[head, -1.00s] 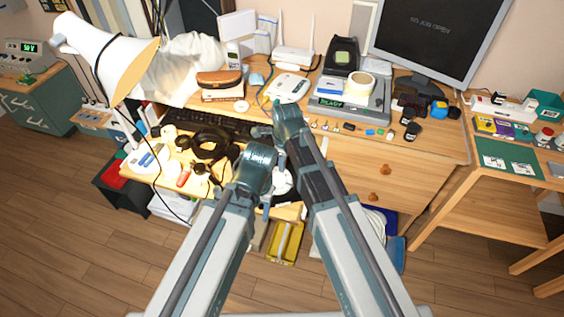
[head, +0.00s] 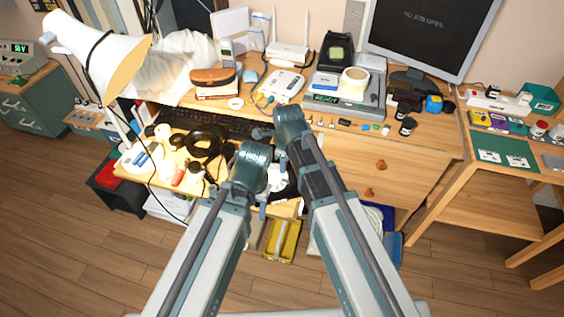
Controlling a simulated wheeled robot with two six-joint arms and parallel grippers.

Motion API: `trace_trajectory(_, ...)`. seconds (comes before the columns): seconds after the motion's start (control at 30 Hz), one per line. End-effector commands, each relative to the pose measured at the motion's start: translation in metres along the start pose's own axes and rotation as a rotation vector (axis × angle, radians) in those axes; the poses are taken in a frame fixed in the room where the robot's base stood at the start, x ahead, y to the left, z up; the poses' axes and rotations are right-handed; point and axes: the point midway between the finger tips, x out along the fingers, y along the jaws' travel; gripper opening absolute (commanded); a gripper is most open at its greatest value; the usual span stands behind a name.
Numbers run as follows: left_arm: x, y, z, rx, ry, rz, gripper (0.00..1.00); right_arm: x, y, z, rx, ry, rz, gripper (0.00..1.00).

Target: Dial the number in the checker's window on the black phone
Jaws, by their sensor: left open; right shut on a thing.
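The checker (head: 373,103) is a grey box on the desk right of centre. Its window (head: 325,99) glows green and seems to read READY; I see no number in it.
A monitor (head: 425,35) stands behind. A yellow tray (head: 283,243) is below.

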Motion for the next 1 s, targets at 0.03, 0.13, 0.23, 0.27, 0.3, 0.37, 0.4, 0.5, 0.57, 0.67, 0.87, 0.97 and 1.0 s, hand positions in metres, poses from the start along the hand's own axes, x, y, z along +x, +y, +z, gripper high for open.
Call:
trace_trajectory(0.03, 0.001, 0.0, 0.0, 0.0, 0.0, 0.0, 0.55, 0.001, 0.001, -0.002, 0.0, 0.0, 0.0, 0.0)
trace_trajectory(0.13, 0.001, 0.0, 0.0, 0.0, 0.0, 0.0, 0.55, 0.0, 0.001, -0.002, 0.0, 0.0, 0.0, 0.0)
trace_trajectory(0.23, 0.001, 0.0, 0.0, 0.0, 0.0, 0.0, 0.55, 0.0, 0.001, -0.001, 0.0, 0.0, 0.0, 0.0)
trace_trajectory(0.27, 0.001, 0.0, 0.0, 0.0, 0.0, 0.0, 0.55, 0.0, 0.001, -0.001, 0.0, 0.0, 0.0, 0.0)
trace_trajectory(0.3, 0.001, 0.0, 0.0, 0.0, 0.0, 0.0, 0.55, 0.0, 0.001, -0.002, 0.0, 0.0, 0.0, 0.0)
trace_trajectory(0.37, 0.001, 0.0, 0.0, 0.0, 0.0, 0.0, 0.55, 0.001, 0.002, -0.002, 0.0, 0.0, 0.0, 0.0)
trace_trajectory(0.4, 0.002, 0.0, 0.0, 0.0, 0.0, 0.0, 0.55, 0.001, 0.003, -0.003, 0.0, 0.0, 0.0, 0.0)
trace_trajectory(0.5, 0.003, 0.0, 0.0, 0.0, 0.0, 0.0, 0.55, 0.002, 0.006, -0.005, 0.0, 0.0, 0.0, 0.0)
trace_trajectory(0.57, 0.005, 0.0, 0.0, 0.0, 0.0, 0.0, 0.55, 0.003, 0.008, -0.007, 0.0, 0.0, 0.0, 0.0)
trace_trajectory(0.67, 0.006, 0.001, 0.0, 0.0, 0.0, 0.0, 0.55, 0.004, 0.011, -0.009, 0.0, 0.0, 0.0, 0.0)
trace_trajectory(0.87, 0.006, 0.001, 0.0, 0.0, 0.0, 0.0, 0.55, 0.004, 0.011, -0.009, 0.0, 0.0, 0.0, 0.0)
trace_trajectory(0.97, 0.006, 0.001, 0.0, 0.0, 0.0, 0.0, 0.55, 0.004, 0.011, -0.009, 0.0, 0.0, 0.0, 0.0)
trace_trajectory(1.0, 0.006, 0.001, 0.0, 0.0, 0.0, 0.0, 0.55, 0.004, 0.011, -0.009, 0.0, 0.0, 0.0, 0.0)
